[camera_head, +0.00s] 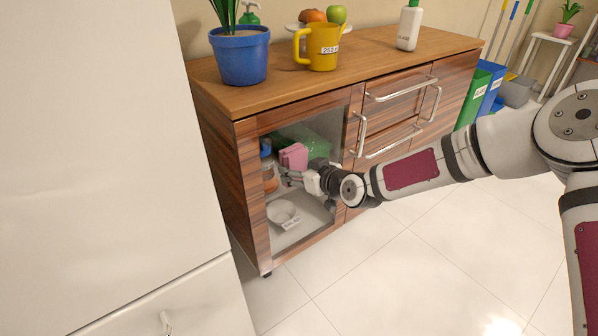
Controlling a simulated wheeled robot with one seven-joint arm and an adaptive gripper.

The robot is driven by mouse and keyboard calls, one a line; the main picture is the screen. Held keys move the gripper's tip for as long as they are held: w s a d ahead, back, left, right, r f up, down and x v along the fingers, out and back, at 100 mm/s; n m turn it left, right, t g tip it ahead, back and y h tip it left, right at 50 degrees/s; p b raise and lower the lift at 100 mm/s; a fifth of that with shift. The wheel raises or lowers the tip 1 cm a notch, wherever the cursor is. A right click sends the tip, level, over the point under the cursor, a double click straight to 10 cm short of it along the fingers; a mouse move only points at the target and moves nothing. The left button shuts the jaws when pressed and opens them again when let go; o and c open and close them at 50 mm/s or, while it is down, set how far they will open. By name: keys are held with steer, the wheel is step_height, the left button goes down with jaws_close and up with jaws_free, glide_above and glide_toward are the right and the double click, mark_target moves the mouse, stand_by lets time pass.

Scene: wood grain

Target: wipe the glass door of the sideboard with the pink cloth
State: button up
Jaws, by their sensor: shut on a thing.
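The sideboard (225,140) is wood-grained and stands against the wall. Its glass door (322,122) is at the left of its front, framed in wood, and looks closed. My gripper (287,172) is in front of the glass, shut on the pink cloth (294,156). The cloth is folded into a small pad and held at the middle of the pane. It looks close against the glass, but I cannot tell whether it touches. My gripper and wrist hide part of the door's right side.
Behind the glass are a white bowl (281,212) and a blue-capped jar (266,150). On top stand a blue plant pot (240,56), a yellow measuring jug (322,52), a fruit plate and a white bottle (408,28). A white cabinet (95,130) fills the left. Open floor (400,265) lies in front.

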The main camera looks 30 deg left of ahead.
steer(key=shift+w+a, duration=0.15)
steer(key=shift+a, duration=0.3)
steer(key=w, duration=0.1)
steer(key=w+d+b, duration=0.1)
steer(key=w, duration=0.1)
steer(key=shift+w+d, duration=0.3)
steer(key=shift+w, duration=0.05)
steer(key=shift+b, duration=0.35)
